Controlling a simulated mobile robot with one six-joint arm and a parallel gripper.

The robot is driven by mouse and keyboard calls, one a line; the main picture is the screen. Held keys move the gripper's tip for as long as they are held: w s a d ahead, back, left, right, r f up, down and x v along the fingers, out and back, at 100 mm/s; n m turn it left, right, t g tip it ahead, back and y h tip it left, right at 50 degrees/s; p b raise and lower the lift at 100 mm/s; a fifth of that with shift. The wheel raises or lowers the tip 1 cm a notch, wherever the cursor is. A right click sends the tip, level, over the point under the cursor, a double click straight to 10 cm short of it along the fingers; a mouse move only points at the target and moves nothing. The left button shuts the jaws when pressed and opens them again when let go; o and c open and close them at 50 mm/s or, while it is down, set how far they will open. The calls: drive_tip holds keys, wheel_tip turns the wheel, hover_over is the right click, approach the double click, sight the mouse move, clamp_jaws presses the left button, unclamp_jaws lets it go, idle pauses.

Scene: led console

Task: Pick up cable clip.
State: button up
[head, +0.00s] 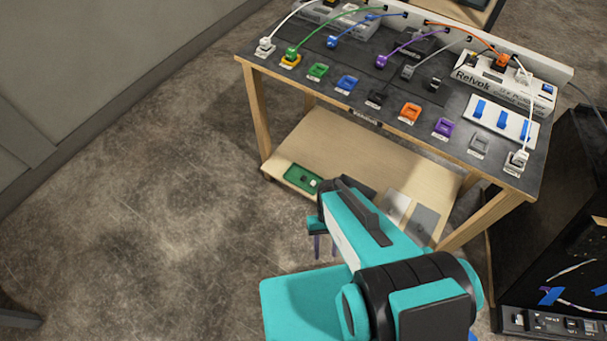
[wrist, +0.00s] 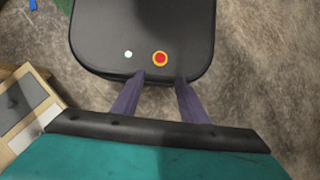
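No piece is clear enough for me to name it surely as the cable clip. A small green tray (head: 290,176) on the table's lower shelf holds a few tiny dark and pale pieces, too small to tell apart. My gripper (head: 324,248) hangs over the floor in front of the shelf, nearer to me than the tray. In the wrist view my gripper (wrist: 160,78) has its two purple fingers apart with nothing between them. The arm hides part of the shelf.
A table with a dark top (head: 330,75) carries coloured holders, cables and white power strips. Flat grey plates (head: 423,222) lie on the lower shelf (head: 350,150) beside my arm. A black case (head: 560,215) stands at right.

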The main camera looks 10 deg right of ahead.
wheel_tip(320, 180, up, 7)
drive_tip(key=d+h+p, duration=0.1)
drive_tip(key=d+p, duration=0.1)
drive_tip(key=p, duration=0.5)
drive_tip(key=shift+r, duration=0.2)
drive_tip(key=shift+s, duration=0.1)
drive_tip(key=shift+c, duration=1)
